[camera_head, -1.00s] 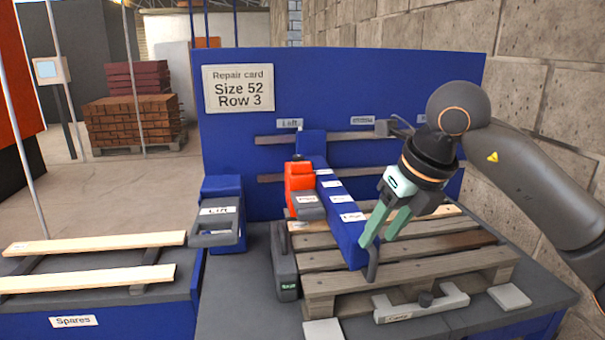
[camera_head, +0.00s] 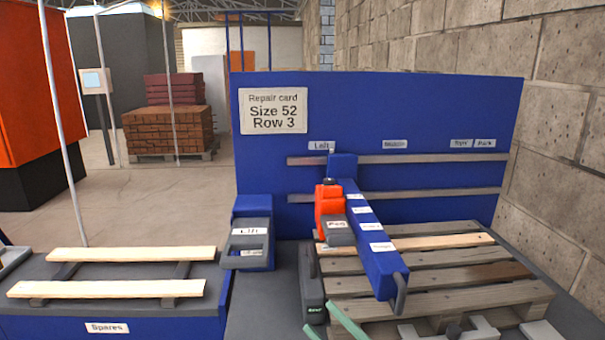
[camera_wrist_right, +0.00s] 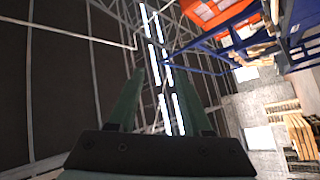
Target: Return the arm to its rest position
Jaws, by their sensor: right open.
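My right gripper (camera_head: 331,325) shows only as two green fingertips at the bottom edge of the head view, in front of the pallet's near left corner. In the right wrist view its two green fingers (camera_wrist_right: 160,100) stand apart with nothing between them, pointing up toward the roof lights. The rest of the right arm is outside the head view. My left gripper is in neither view.
A wooden pallet (camera_head: 440,283) lies under a blue gantry beam (camera_head: 372,240) with a red unit (camera_head: 329,208) on it. A blue panel (camera_head: 420,112) stands behind. Spare boards (camera_head: 110,290) lie left. A block wall (camera_head: 570,150) bounds the right.

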